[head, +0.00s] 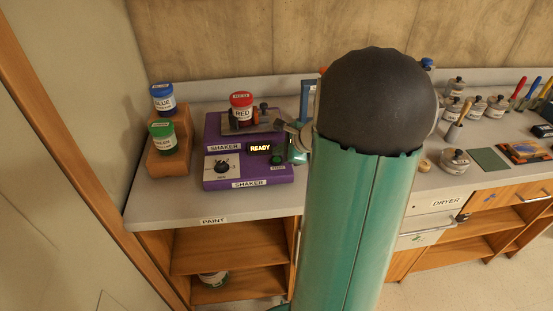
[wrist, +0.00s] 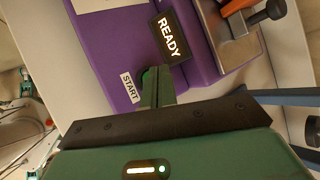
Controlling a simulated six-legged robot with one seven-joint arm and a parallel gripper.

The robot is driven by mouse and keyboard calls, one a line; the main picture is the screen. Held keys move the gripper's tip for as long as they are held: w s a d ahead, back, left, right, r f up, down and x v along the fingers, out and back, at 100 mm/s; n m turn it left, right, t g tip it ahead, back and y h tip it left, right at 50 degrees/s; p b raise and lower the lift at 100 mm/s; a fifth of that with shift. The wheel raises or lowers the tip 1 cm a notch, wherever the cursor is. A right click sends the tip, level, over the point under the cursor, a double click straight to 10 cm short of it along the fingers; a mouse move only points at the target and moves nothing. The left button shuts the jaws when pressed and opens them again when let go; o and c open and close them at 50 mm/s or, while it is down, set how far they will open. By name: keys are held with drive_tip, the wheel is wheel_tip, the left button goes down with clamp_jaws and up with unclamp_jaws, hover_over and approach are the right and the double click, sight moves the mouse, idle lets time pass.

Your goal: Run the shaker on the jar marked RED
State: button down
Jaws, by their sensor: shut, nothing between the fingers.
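The purple shaker (head: 212,175) stands on the bench at left, its display (head: 260,148) reading READY. The jar marked RED (head: 241,113), white with a red lid, stands upright on the shaker beside a metal clamp part; the exact hold is unclear. The shaker's front has a dial (head: 222,167) and a START label, which also shows in the wrist view (wrist: 130,88). My gripper (wrist: 153,82) is shut and empty, its tips right at the green start button, which they mostly hide. Whether they touch it I cannot tell.
The jars marked BLUE (head: 163,100) and green-lidded (head: 161,135) stand on a wooden step rack (head: 168,163) left of the shaker. My arm hides the bench's middle. Several small jars, tools and a drawer marked DRYER (head: 446,202) are at right.

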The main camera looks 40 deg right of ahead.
drive_tip(key=shift+f, duration=0.15)
drive_tip(key=shift+f, duration=0.3)
